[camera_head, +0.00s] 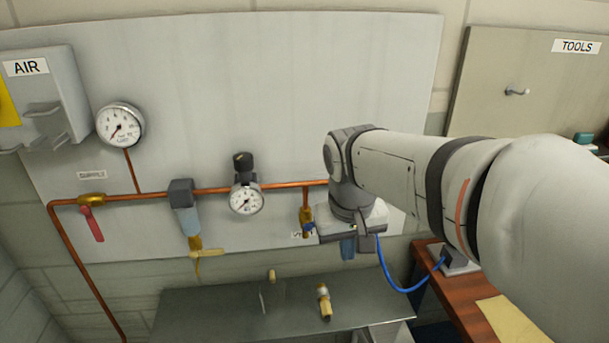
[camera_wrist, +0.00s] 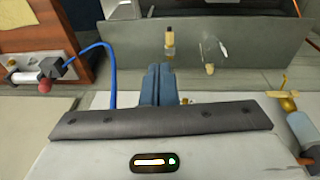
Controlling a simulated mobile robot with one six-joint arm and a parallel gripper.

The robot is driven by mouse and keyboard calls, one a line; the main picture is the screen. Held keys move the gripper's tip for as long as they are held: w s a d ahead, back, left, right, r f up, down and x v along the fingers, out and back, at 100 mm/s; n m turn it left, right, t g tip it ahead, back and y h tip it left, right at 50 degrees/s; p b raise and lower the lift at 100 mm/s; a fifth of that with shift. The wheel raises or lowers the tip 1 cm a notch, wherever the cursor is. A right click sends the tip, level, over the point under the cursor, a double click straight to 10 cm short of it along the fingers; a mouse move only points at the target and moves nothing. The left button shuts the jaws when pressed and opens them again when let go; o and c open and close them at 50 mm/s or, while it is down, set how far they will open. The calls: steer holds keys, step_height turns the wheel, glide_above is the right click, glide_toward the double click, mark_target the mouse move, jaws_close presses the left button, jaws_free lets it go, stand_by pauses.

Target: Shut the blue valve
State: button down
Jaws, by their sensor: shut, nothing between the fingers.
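A brass valve (camera_head: 306,216) hangs on a short copper drop below the pipe. A small bit of blue (camera_head: 309,227) shows at it, beside my gripper; the rest of any blue handle is hidden. My gripper (camera_head: 349,250) is just right of the brass valve and points down, its fingers shut and empty. In the wrist view, my gripper's (camera_wrist: 158,70) blue-grey fingers are together, with no handle between them. I cannot tell whether my gripper touches the valve.
A red-handled valve (camera_head: 92,218), a filter (camera_head: 184,208) with a yellow handle (camera_head: 208,253) and a gauge (camera_head: 246,199) lie along the copper pipe. A grey shelf (camera_head: 220,315) with brass fittings is below. A blue hose (camera_head: 396,285) loops to a wooden bench (camera_head: 440,297).

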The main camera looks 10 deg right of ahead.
steer(key=w+a+r+g+h+p, duration=0.1)
steer(key=w+a+r+p, duration=0.1)
steer(key=w+r, duration=0.5)
steer(key=w+a+r+g+h+p, duration=0.1)
steer(key=w+a+r+h+p, duration=0.1)
steer(key=w, duration=0.8)
steer(key=p+x, duration=0.1)
steer(key=x, duration=0.8)
steer(key=w+p+x, duration=0.1)
steer(key=x, duration=0.3)
steer(key=shift+a+f+p, duration=0.2)
steer(key=shift+f+p, duration=0.05)
steer(key=shift+p, duration=0.1)
steer(key=d+f+b, duration=0.1)
steer(key=f+b, duration=0.1)
steer(key=b, duration=0.1)
steer(key=shift+d+f, duration=0.1)
steer(key=shift+d, duration=0.3)
steer(key=shift+s, duration=0.1)
steer(key=shift+r, duration=0.25)
